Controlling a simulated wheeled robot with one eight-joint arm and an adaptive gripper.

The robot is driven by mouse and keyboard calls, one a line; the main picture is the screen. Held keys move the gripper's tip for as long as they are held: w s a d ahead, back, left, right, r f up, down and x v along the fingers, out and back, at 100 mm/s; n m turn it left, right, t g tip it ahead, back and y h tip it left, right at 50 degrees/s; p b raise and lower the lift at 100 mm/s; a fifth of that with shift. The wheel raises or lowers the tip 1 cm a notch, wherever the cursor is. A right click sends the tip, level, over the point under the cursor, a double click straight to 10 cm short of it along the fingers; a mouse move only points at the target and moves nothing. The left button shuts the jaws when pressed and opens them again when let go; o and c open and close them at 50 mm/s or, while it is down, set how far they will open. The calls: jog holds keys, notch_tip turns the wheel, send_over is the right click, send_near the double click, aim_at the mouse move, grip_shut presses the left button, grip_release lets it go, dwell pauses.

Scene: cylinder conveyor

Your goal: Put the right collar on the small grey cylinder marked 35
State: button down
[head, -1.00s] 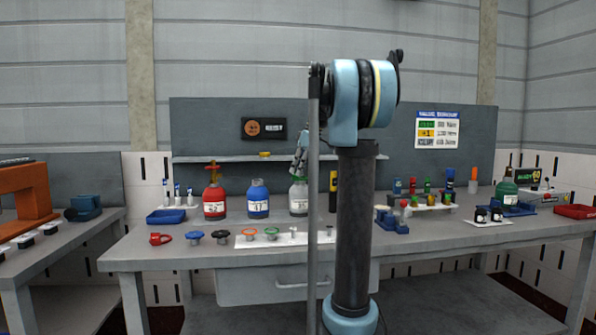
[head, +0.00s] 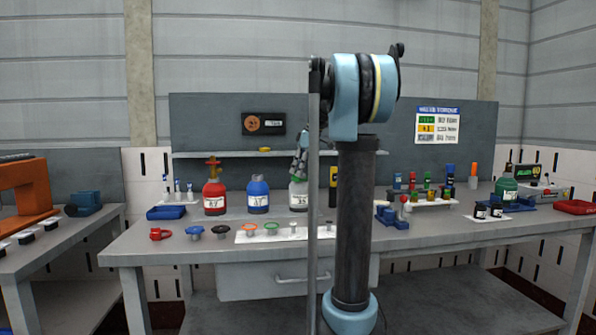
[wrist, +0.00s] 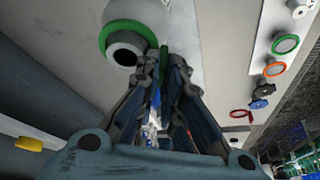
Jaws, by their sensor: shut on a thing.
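The small grey cylinder marked 35 (head: 298,196) stands upright on the bench, right of the blue cylinder. My gripper (head: 300,150) is just above its top, pointing down. In the wrist view my gripper (wrist: 164,62) is shut on the edge of a green collar (wrist: 104,38).
A red cylinder (head: 214,196) and a blue cylinder (head: 258,197) stand to the left. A shelf (head: 220,154) runs behind my gripper. My arm hides the bench's middle.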

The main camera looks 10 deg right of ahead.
jog(key=shift+f, duration=0.1)
jog(key=c, duration=1.7)
grip_release()
jog(key=shift+o, duration=0.2)
jog(key=shift+r, duration=3)
jog(key=shift+s, duration=0.1)
